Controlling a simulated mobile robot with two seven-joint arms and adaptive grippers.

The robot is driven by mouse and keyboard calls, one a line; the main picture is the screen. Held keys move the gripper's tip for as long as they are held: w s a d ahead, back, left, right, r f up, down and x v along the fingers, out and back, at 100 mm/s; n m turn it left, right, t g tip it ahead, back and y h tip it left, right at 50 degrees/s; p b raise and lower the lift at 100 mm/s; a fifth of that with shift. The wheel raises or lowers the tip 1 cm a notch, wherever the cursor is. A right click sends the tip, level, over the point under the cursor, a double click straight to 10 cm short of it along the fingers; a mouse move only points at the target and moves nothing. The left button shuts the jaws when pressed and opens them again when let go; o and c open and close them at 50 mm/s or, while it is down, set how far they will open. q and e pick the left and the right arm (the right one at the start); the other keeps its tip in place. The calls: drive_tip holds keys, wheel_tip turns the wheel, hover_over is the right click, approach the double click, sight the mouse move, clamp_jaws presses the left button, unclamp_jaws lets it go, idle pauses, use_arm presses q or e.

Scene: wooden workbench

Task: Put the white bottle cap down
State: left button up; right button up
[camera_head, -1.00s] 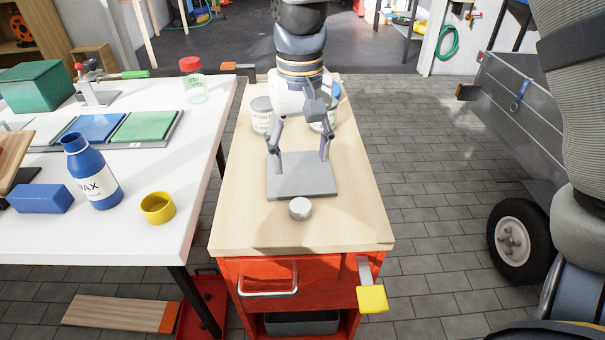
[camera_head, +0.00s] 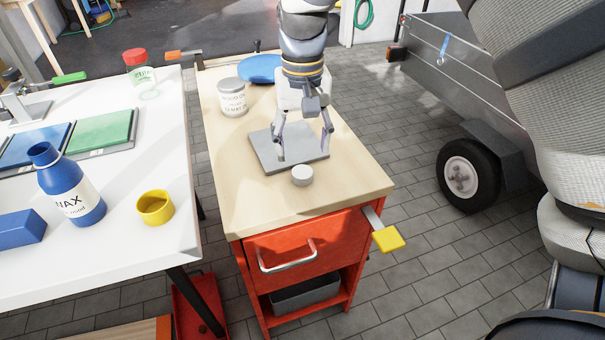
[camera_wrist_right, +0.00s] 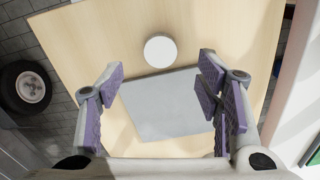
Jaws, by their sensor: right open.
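The white bottle cap (camera_head: 302,175) lies flat on the wooden top of a red cabinet, just in front of a grey square plate (camera_head: 268,150). It also shows in the right wrist view (camera_wrist_right: 160,50), beside the plate's edge and apart from both fingers. My right gripper (camera_head: 305,153) is open and empty above the plate, its fingers spread wide, close behind the cap in the head view. My left gripper is not in view.
A labelled can (camera_head: 232,98) and a blue round object (camera_head: 262,69) stand behind the plate. A yellow-ended handle (camera_head: 388,239) juts from the cabinet's right side. The white table at left holds a blue bottle (camera_head: 70,190) and a yellow ring (camera_head: 155,207). The wooden top's front is clear.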

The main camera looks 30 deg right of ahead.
sight(302, 172)
wheel_tip(302, 172, down, 7)
drive_tip(key=shift+w+f, duration=0.1)
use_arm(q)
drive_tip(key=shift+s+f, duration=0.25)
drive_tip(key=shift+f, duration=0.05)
use_arm(e)
drive_tip(key=c, duration=0.8)
drive_tip(key=shift+c, duration=0.2)
wheel_tip(302, 172, up, 4)
drive_tip(key=shift+w+f, duration=0.1)
drive_tip(key=shift+f, duration=0.15)
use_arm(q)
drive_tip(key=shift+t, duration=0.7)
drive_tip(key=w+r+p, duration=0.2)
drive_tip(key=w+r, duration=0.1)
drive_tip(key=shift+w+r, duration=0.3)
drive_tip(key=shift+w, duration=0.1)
use_arm(e)
drive_tip(key=s+a+r, duration=0.3)
drive_tip(key=s+r, duration=0.7)
drive_tip(key=s, duration=0.3)
drive_tip(key=shift+s+a, duration=0.25)
drive_tip(key=shift+s, duration=0.15)
drive_tip(key=a+f+n, duration=0.4)
drive_tip(key=a+f, duration=0.2)
drive_tip(key=shift+w+a+f+n, duration=0.2)
drive_tip(key=shift+w+n, duration=0.1)
drive_tip(key=shift+n, duration=0.1)
